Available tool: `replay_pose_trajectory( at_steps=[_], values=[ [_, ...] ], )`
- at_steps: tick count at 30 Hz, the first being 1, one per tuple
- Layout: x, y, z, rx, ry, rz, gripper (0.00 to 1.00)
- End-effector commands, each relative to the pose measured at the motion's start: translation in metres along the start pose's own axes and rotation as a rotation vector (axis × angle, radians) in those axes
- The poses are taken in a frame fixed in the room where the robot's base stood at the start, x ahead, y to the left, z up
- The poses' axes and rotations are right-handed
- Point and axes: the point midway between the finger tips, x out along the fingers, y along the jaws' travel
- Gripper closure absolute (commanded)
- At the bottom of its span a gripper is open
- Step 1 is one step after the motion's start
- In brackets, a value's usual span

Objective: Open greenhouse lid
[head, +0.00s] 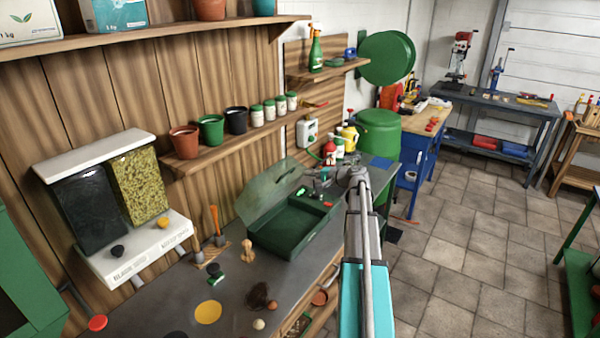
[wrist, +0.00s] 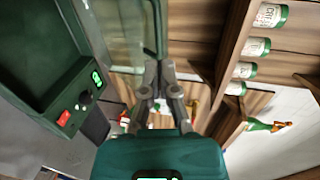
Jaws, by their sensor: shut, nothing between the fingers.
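The greenhouse is a dark green box (head: 290,241) on the grey workbench. Its pale, see-through lid (head: 272,190) is raised and tilted at the back of the box, so the inside shows. The box (wrist: 45,45) is also at the upper left in the wrist view, with the lid's pane (wrist: 122,35) beside it. My gripper (head: 318,180) is at the right side of the greenhouse, close to the lid's right edge. In the wrist view its fingers (wrist: 159,66) are together and empty, near the lid's frame. I cannot tell whether they touch it.
A wooden shelf (head: 215,148) with pots and several jars runs above the bench. Bottles (head: 340,148) and a green barrel (head: 378,132) stand behind my gripper. Small items lie on the front of the bench.

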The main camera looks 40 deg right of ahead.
Motion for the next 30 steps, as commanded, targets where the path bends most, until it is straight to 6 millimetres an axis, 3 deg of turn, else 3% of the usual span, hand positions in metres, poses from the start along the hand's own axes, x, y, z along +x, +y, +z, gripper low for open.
replay_pose_trajectory(
  at_steps=[6, 19, 30],
  values=[
    [-0.011, 0.002, 0.001, 0.000, 0.000, 0.000, 1.00],
    [-0.011, 0.004, 0.001, 0.000, -0.001, -0.004, 1.00],
    [-0.035, 0.032, -0.003, 0.003, -0.003, -0.120, 1.00]
  ],
)
